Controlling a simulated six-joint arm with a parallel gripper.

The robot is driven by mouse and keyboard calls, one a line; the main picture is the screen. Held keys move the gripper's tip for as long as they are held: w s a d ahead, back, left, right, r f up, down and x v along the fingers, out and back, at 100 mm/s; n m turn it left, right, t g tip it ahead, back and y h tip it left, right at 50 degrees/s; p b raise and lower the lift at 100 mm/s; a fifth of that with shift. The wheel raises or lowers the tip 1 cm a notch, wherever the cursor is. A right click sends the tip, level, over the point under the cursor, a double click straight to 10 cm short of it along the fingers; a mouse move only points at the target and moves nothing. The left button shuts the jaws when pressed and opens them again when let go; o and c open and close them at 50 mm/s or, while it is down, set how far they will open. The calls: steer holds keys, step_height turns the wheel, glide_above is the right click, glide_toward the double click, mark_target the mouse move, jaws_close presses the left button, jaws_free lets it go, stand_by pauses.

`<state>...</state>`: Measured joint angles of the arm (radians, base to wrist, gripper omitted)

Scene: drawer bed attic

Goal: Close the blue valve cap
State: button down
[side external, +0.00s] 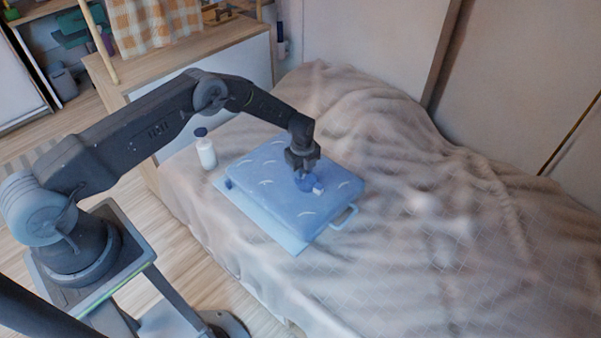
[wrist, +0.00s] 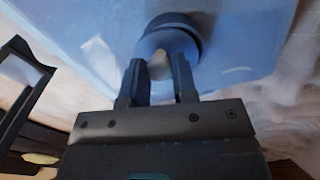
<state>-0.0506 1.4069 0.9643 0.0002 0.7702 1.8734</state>
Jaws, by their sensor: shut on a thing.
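The light blue inflatable cushion (side external: 265,190) lies flat on the bed, with white curved marks on its top. The blue valve cap (side external: 305,183) is on its right half, with a small white piece (side external: 318,188) beside it. My gripper (side external: 302,168) points down at the cap from above. In the wrist view the round blue valve cap (wrist: 178,32) is at the top middle, and my two fingers (wrist: 158,66) are shut on its near part. A small pale bit shows between the fingertips. The fingers hide part of the cap, so I cannot tell how it is seated.
A white bottle with a dark cap (side external: 206,150) stands by the cushion's left corner. A pale handle (side external: 344,217) sticks out at the cushion's right edge. The bed's rumpled beige blanket (side external: 430,250) is clear to the right. A wooden cabinet (side external: 190,75) stands behind.

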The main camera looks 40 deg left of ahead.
steer(key=shift+w+m, duration=0.55)
steer(key=shift+m, duration=0.45)
steer(key=c, duration=0.9)
jaws_free()
step_height(320, 180, up, 14)
steer(key=shift+f, duration=0.1)
